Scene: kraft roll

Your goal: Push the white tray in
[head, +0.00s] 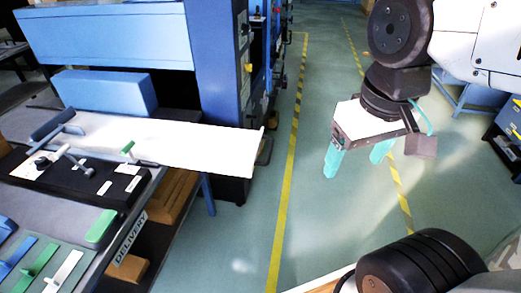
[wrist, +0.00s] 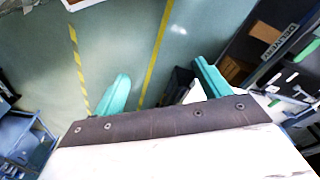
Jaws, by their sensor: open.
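The white tray (head: 190,143) is a flat white panel on the left side of the head view. It sticks out to the right from the blue machine, past the delivery table, over the floor. My gripper (head: 355,160) has teal fingers and hangs in the air over the floor, well to the right of the tray and apart from it. Its fingers are spread and nothing is between them. In the wrist view my gripper (wrist: 160,85) shows the same gap between the fingers, with floor beyond.
The blue machine (head: 110,38) stands behind the tray. A delivery table (head: 95,255) with a dark control panel (head: 75,180) and coloured handles is at the lower left; its label shows in the wrist view (wrist: 275,35). Open green floor (head: 250,235) with yellow lines lies between tray and gripper.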

